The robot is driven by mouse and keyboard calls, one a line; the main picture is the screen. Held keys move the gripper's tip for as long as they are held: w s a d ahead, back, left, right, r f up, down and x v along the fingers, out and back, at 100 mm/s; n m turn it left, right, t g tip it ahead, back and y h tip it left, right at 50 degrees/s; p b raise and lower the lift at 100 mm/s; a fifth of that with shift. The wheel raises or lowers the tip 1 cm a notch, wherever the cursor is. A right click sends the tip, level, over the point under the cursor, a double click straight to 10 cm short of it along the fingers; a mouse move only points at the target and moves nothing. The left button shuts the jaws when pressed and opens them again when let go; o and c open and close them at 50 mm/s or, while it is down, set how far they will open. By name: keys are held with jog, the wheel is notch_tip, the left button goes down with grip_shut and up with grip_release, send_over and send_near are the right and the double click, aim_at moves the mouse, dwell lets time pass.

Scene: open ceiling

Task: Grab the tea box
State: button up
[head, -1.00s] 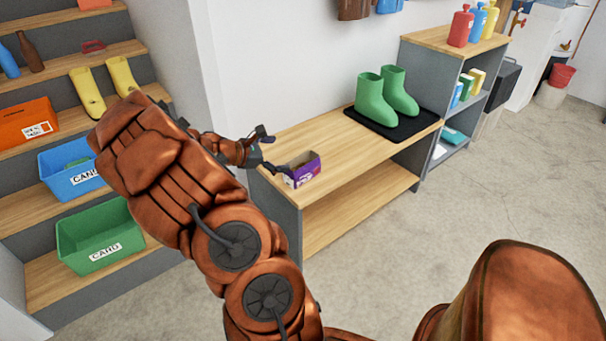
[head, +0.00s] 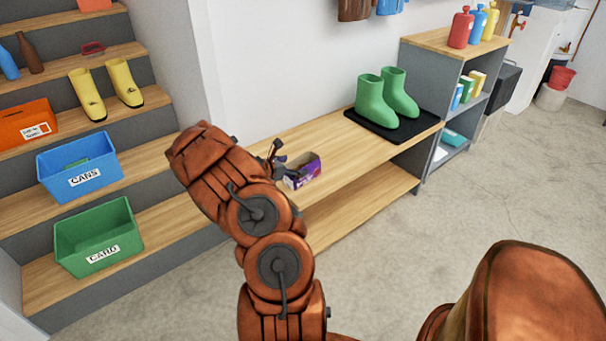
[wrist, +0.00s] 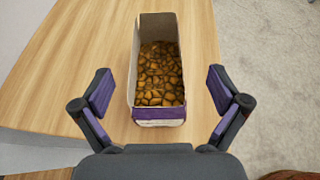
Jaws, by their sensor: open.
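The tea box (head: 304,172) is a small purple open-topped carton standing on the wooden bench at its near left end. In the wrist view the tea box (wrist: 158,112) shows pale inner walls, brown contents and a purple and white near end. My gripper (wrist: 159,88) is open, with one purple-padded finger on each side of the box's near end and a gap on both sides. In the head view my gripper (head: 279,160) is at the left of the box, partly hidden behind my arm.
The wooden bench (head: 335,135) runs along the wall, with green boots on a black tray (head: 418,129) farther along. Steps at the left hold a blue bin (head: 80,168), a green bin (head: 98,236) and yellow boots (head: 120,85).

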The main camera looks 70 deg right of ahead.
aim_at(303, 165)
jog(key=shift+x, duration=2.35)
jog(key=shift+c, duration=0.2)
jog(key=shift+a+b, duration=0.1)
jog(key=shift+b, duration=0.2)
jog(key=c, duration=1.3)
